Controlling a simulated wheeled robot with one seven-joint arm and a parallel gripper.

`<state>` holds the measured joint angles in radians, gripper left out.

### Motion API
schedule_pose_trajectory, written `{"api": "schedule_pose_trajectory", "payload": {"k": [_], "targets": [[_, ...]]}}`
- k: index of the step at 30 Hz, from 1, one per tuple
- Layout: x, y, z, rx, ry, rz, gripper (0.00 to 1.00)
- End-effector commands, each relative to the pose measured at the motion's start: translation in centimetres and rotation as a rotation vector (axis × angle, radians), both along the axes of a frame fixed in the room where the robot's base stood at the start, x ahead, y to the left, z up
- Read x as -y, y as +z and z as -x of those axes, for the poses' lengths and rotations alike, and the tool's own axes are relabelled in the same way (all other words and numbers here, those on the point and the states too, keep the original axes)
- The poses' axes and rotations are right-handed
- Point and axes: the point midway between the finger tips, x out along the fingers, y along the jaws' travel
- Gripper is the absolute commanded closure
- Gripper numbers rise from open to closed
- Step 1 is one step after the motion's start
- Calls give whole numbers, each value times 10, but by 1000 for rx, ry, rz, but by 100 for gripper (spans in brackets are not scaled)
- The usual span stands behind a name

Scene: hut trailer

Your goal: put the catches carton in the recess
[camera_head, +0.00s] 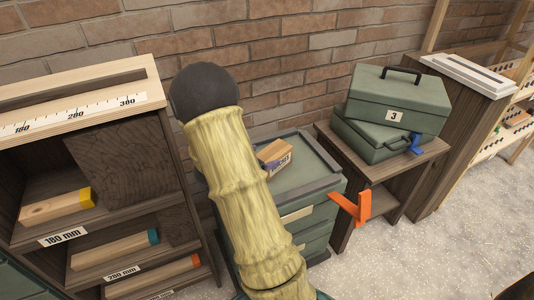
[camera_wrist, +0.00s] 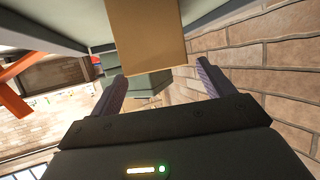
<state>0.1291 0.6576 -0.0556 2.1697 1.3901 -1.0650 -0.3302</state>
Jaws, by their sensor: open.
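A small cardboard carton (camera_head: 275,155) with a purple printed label lies on top of a green drawer cabinet (camera_head: 318,187). Its lettering is partly hidden by my arm, so I cannot read the whole name. In the wrist view, a plain brown carton face (camera_wrist: 148,40) reaches in from the top edge, in front of my gripper (camera_wrist: 162,82). My gripper is open, its dark fingers apart, with nothing clamped. In the head view my arm hides the gripper. The cabinet top has a raised rim around a sunken surface; I cannot tell whether this is the recess.
A shelf unit (camera_head: 84,203) with labelled wooden blocks stands left. An orange angled piece (camera_head: 352,207) sticks out by the cabinet's right side. Two green cases, the upper marked 3 (camera_head: 400,97), are stacked on a wooden stand (camera_head: 372,172). A brick wall (camera_head: 285,50) closes the back.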

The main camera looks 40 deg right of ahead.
Motion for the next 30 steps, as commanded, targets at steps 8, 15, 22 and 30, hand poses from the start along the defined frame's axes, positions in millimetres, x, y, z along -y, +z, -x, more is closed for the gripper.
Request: {"api": "schedule_pose_trajectory", "payload": {"k": [8, 15, 22, 30], "targets": [[-53, 25, 8, 0, 3, -1, 19], [-78, 34, 12, 1, 1, 0, 19], [-80, 34, 13, 1, 0, 0, 19], [-79, 33, 13, 1, -1, 0, 19]]}}
